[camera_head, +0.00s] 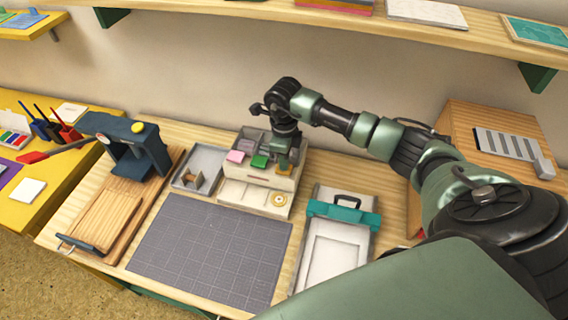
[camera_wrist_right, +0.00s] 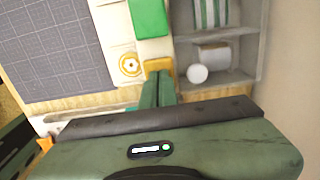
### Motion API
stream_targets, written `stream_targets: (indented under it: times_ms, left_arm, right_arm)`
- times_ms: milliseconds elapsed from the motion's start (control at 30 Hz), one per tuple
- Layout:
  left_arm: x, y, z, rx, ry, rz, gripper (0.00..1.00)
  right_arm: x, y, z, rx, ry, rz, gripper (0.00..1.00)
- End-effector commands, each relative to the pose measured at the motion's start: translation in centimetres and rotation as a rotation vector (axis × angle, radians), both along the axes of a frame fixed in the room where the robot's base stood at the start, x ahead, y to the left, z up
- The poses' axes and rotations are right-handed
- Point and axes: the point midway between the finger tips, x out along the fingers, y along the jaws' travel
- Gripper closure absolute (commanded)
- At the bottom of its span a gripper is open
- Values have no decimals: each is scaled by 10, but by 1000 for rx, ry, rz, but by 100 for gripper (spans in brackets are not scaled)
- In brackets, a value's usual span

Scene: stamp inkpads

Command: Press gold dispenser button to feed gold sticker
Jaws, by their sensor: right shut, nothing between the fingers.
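The sticker dispenser (camera_head: 264,196) is a pale box at the back of the table, with a pink button (camera_head: 236,157) and a green button (camera_head: 260,161) on its front top edge. The gold button (camera_wrist_right: 158,65) shows in the right wrist view beside the green one, partly covered by my fingers. A round gold sticker (camera_wrist_right: 129,64) lies on the pale ledge in front of it; it also shows in the head view (camera_head: 278,199). My right gripper (camera_head: 284,164) is shut and empty, pointing down with its tips at the gold button. I cannot tell whether they touch. My left gripper is not in view.
A grey gridded mat (camera_head: 210,250) lies in front of the dispenser. A dark blue press (camera_head: 138,150) stands to the left and a white tray with a teal clamp (camera_head: 340,213) to the right. A wooden box (camera_head: 495,125) stands at the far right. A shelf hangs above.

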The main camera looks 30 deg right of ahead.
Motion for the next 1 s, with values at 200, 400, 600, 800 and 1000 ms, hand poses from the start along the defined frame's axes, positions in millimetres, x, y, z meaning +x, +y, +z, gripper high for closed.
stream_targets:
  times_ms: [200,400,600,800,1000]
  left_arm:
    - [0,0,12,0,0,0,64]
    - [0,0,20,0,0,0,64]
    - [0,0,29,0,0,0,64]
    - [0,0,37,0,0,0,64]
    - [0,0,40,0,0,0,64]
  right_arm:
    - [0,0,18,-1,0,1,100]
    - [0,0,32,0,0,0,100]
    - [0,0,46,-1,-1,-1,100]
    - [0,0,60,0,-1,0,100]
    - [0,0,66,0,0,0,100]
